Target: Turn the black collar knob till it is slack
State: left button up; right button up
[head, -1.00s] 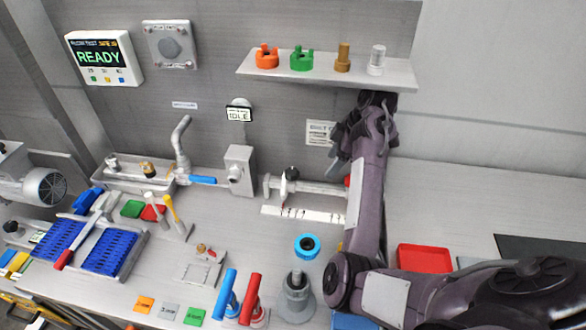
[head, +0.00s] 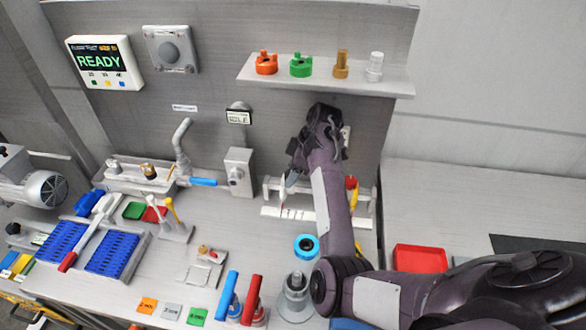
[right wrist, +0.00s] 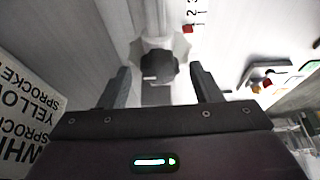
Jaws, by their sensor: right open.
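The black collar knob (right wrist: 158,66) shows in the right wrist view as a dark, lobed knob on a pale rail. It lies just beyond and between the two fingertips, and I cannot tell whether they touch it. My right gripper (right wrist: 161,76) is open with a finger on either side. In the head view my right gripper (head: 293,165) reaches down over the metal rail (head: 328,191) from above and hides the knob. My left gripper is not in view.
A marked white scale strip (head: 287,213) lies in front of the rail. A shelf (head: 330,74) with several coloured parts juts out above. A grey valve box (head: 238,172) stands left of the gripper, and a blue ring (head: 306,246) in front. A red tray (head: 420,259) lies right.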

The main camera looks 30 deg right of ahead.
jog(key=shift+c, duration=0.2)
jog(key=c, duration=0.9)
jog(key=shift+c, duration=0.3)
jog(key=m+p, duration=0.2)
jog(key=shift+s+r+m+t+h, duration=0.1)
jog(key=shift+r+m+t+h, duration=0.05)
jog(key=shift+m+t+h, duration=0.2)
jog(key=shift+a+m+t+h+p, duration=0.1)
jog(key=shift+m+t+h+p, duration=0.3)
jog(key=shift+m+p, duration=1.2)
jog(key=shift+m+h, duration=0.25)
jog(key=o, duration=1)
